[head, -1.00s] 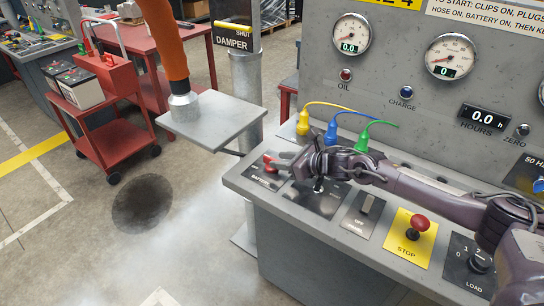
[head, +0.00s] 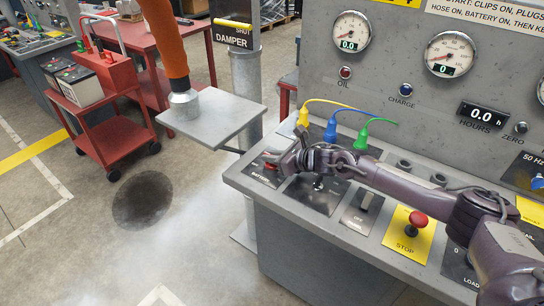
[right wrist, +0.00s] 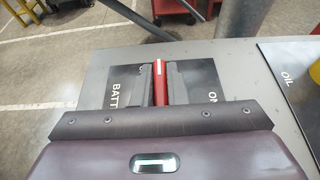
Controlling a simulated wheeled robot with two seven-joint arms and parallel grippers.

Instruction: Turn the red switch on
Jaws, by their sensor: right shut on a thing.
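The red switch handle (right wrist: 159,82) stands on the black BATTERY plate (right wrist: 118,92) at the left end of the grey console. In the right wrist view it lies between the two fingers of my right gripper (right wrist: 160,86), which is shut on it. The handle points straight away from the wrist, with the ON mark to its right. In the head view my right gripper (head: 281,163) covers most of the switch, and only a bit of red (head: 270,166) shows. My left gripper is out of view.
Yellow, blue and green plugs (head: 331,130) with cables stand just behind the gripper. A red STOP button (head: 418,218) and a toggle plate (head: 364,207) lie under and beside my right arm. Gauges fill the upright panel (head: 400,100).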

